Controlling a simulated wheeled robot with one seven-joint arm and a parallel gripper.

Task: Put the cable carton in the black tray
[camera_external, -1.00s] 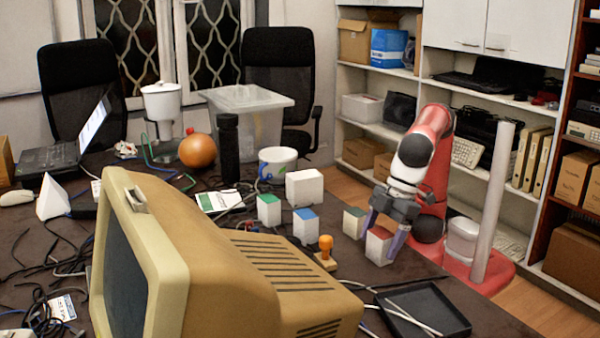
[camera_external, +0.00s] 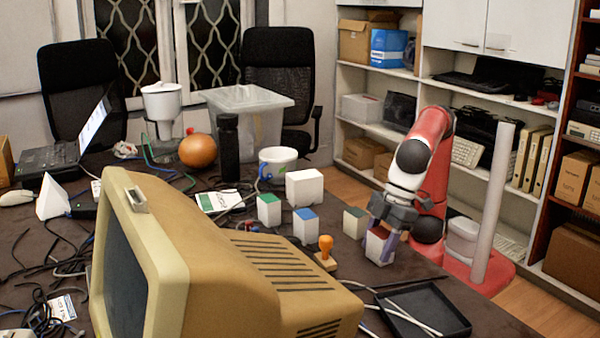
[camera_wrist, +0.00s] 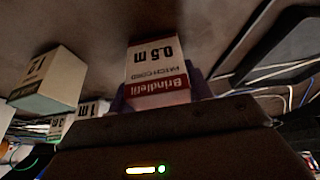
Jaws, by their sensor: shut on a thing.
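A small white cable carton with a red label band (camera_wrist: 157,65) is between my gripper's fingers. Its face reads "0.5 m", "patchcord" and "Brindlefit" in the wrist view. In the external view the same carton (camera_external: 374,246) shows its white side, and my gripper (camera_external: 382,243) hides its top. My gripper is shut on it from above. The carton is upright, at or just above the table; I cannot tell which. The black tray (camera_external: 452,318) lies in front and to the right of it, with cables across its left part. The tray edge shows in the wrist view (camera_wrist: 262,38).
Other cartons with coloured tops stand left of my gripper: a dull green one (camera_external: 354,224), a blue one (camera_external: 306,227) and a green one (camera_external: 269,210). An orange-knobbed object (camera_external: 326,250) and a bulky beige monitor (camera_external: 190,265) stand nearer the camera.

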